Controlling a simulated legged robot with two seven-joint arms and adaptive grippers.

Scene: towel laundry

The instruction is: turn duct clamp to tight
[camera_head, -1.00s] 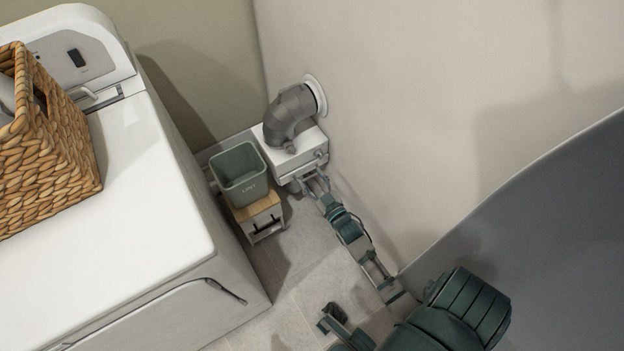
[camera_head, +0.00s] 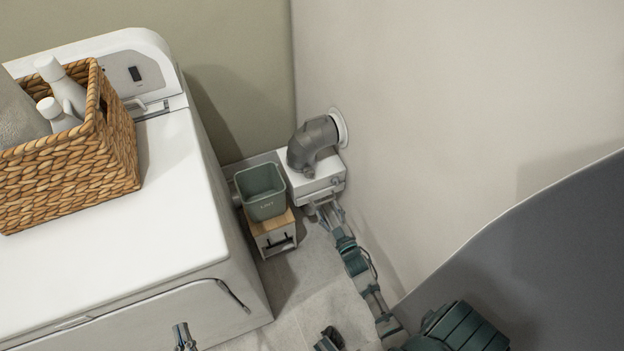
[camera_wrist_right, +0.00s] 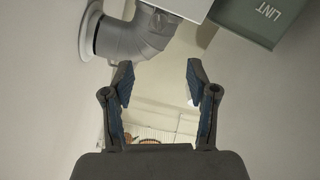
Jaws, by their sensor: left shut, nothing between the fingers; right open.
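The grey duct elbow (camera_head: 313,142) runs from a round white wall collar down to the top of a white box (camera_head: 318,182). A small grey clamp part (camera_head: 308,172) shows at its lower end; its setting is too small to read. In the right wrist view the elbow (camera_wrist_right: 125,38) is at upper left, with the clamp part (camera_wrist_right: 158,16) beyond the fingers. My right gripper (camera_wrist_right: 157,82) is open and empty, below the elbow and apart from it. In the head view it is just in front of the box. My left gripper (camera_head: 182,330) is shut and empty at the bottom edge, far from the duct.
A green lint bin (camera_head: 261,190) stands on a small wood-topped stand (camera_head: 272,222) left of the box. A white appliance (camera_head: 120,240) carrying a wicker basket (camera_head: 75,170) of bottles fills the left. The wall (camera_head: 440,120) is close on the right. Some floor (camera_head: 305,295) is clear.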

